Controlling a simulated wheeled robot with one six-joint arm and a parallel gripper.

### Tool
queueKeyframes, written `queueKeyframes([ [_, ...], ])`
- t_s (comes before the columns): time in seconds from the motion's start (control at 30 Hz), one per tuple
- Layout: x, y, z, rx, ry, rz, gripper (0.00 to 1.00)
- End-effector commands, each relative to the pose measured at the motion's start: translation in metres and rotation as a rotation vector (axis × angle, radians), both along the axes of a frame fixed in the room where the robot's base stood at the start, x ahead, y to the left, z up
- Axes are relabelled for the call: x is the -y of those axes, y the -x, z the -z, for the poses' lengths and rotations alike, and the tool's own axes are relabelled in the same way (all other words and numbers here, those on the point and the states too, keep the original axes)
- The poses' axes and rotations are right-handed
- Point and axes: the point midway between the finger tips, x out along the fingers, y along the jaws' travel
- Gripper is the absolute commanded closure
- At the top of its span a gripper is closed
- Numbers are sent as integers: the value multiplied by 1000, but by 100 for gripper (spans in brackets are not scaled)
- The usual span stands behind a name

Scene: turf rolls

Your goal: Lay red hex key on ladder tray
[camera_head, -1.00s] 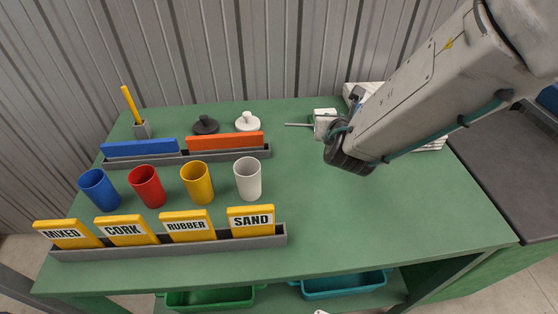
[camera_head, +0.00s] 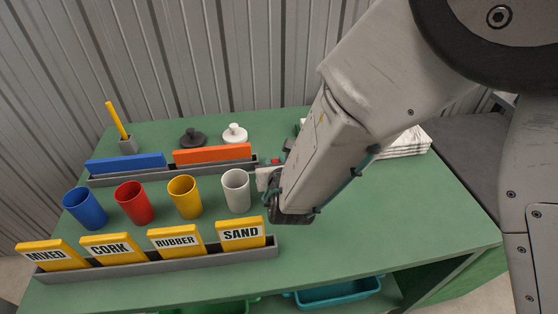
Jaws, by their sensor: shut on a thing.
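My gripper (camera_head: 266,177) is just right of the white cup, above the green table, partly hidden behind my wrist. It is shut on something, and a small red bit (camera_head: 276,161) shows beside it. This fits the red hex key, but its shape is too small and hidden to make out. I cannot pick out a ladder tray in this view.
Blue (camera_head: 86,208), red (camera_head: 134,203), yellow (camera_head: 185,197) and white (camera_head: 236,190) cups stand between two grey racks. The front rack (camera_head: 160,263) holds yellow label cards. A white stack (camera_head: 408,143) lies at the back right. The table (camera_head: 390,220) is clear at front right.

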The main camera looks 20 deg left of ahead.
Motion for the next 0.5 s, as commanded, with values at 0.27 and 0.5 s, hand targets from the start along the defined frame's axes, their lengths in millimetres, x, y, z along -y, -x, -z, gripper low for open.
queueKeyframes([
  [0.27,0,0,15,0,-1,0,100],
  [0.5,0,0,18,-1,-1,-1,68],
])
